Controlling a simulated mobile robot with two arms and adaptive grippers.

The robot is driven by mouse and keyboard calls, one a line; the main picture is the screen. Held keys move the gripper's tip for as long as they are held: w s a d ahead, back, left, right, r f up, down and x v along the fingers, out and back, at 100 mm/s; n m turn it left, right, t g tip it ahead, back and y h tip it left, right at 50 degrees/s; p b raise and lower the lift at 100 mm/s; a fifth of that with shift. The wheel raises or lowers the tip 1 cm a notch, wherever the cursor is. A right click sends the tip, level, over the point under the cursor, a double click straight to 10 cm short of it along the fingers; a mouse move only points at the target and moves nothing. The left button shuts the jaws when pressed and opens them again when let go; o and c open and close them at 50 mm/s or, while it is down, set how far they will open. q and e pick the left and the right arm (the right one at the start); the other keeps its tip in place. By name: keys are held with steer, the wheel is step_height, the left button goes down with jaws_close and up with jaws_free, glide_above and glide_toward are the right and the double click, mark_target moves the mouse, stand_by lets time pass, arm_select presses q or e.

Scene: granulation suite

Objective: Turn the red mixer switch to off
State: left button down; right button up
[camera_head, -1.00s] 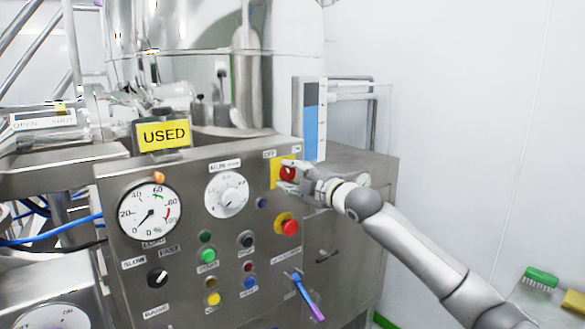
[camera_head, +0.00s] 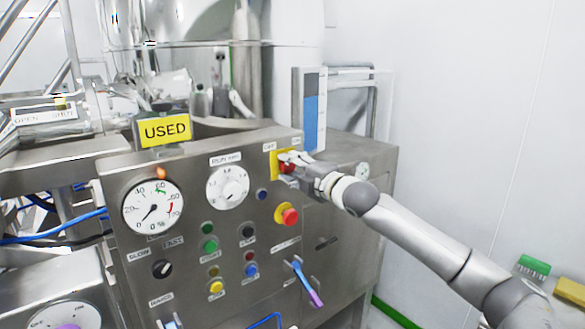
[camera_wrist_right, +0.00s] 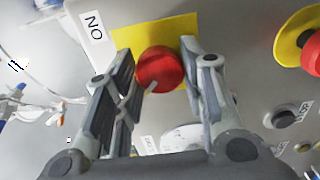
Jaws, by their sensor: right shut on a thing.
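The red mixer switch (camera_head: 287,168) is a round red knob on a yellow plate (camera_head: 275,161), at the upper right corner of the steel control panel. My right gripper (camera_head: 290,160) is at the knob, its fingers covering part of it. In the right wrist view, the red knob (camera_wrist_right: 160,68) lies between the two fingers of my gripper (camera_wrist_right: 158,85), which is shut on it. A pale pointer mark on the knob points to the lower left in that view. My left gripper is not in view.
A red emergency button (camera_head: 290,216) on yellow sits just below the switch. A gauge (camera_head: 153,207), a white dial (camera_head: 228,187), several coloured buttons and a blue-purple lever (camera_head: 306,282) share the panel. Free space lies right of the panel.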

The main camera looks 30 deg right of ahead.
steer(key=o, duration=1)
steer(key=shift+s+f, duration=0.1)
steer(key=shift+s, duration=0.45)
steer(key=shift+s+d, duration=0.2)
steer(key=shift+s, duration=2.5)
steer(key=shift+s+d, duration=0.2)
steer(key=shift+s, duration=2.45)
